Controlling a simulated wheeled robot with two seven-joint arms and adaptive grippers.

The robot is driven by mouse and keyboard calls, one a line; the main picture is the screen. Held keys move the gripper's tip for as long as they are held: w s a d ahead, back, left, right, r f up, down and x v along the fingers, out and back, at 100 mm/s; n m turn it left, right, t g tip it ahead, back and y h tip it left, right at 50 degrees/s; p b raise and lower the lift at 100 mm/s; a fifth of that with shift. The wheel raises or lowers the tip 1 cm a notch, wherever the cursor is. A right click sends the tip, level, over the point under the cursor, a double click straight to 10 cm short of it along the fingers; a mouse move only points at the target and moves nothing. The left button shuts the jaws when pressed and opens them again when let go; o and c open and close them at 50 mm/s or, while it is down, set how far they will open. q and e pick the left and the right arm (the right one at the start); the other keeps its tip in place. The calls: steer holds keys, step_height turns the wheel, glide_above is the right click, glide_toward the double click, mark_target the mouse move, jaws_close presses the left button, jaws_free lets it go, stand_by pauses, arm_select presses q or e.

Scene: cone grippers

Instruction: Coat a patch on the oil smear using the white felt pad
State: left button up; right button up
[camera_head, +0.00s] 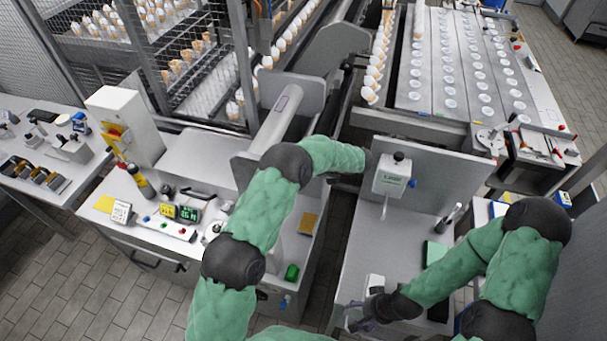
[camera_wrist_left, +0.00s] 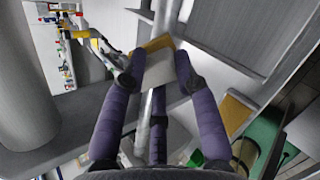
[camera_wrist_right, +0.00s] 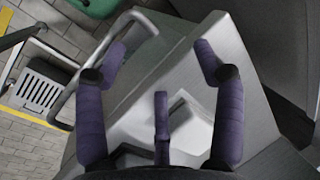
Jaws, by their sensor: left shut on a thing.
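My left gripper (camera_wrist_left: 160,60) is shut on a white felt pad (camera_wrist_left: 165,68) with a tan layer along its top edge. The pad is tilted between the fingertips, near grey metal surfaces. In the head view my left gripper is hidden behind its own arm. My right gripper (camera_wrist_right: 165,60) is open and empty over the metal bench, with a pale object (camera_wrist_right: 188,118) between and below its fingers. It also shows low in the head view (camera_head: 362,318). I cannot make out the oil smear in any view.
A white dispenser box (camera_head: 393,175) is mounted on the upright panel beside my left arm. A tan pad (camera_head: 308,223) and a green item (camera_head: 291,272) lie in the trough. Cone racks stand behind.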

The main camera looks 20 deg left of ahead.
arm_select(q)
steer(key=shift+w, duration=0.6)
steer(key=shift+w+b, duration=0.75)
steer(key=shift+w, duration=0.65)
arm_select(e)
steer(key=shift+s+f, duration=0.25)
steer(key=shift+f, duration=0.6)
arm_select(q)
steer(key=shift+s+r, duration=0.1)
arm_select(e)
steer(key=shift+r, duration=0.15)
arm_select(q)
steer(key=shift+s+p, duration=0.55)
arm_select(e)
steer(key=shift+w+r, duration=0.1)
steer(key=shift+r, duration=0.3)
arm_select(q)
steer(key=shift+s+p, duration=0.35)
steer(key=shift+s, duration=0.3)
steer(key=shift+s+a+p, duration=0.1)
steer(key=shift+s+p, duration=0.7)
steer(key=shift+s, duration=1.3)
arm_select(e)
steer(key=shift+r, duration=1.15)
arm_select(q)
steer(key=s+p, duration=0.1)
steer(key=s, duration=0.2)
steer(key=shift+s, duration=0.1)
arm_select(e)
steer(key=shift+r, duration=0.6)
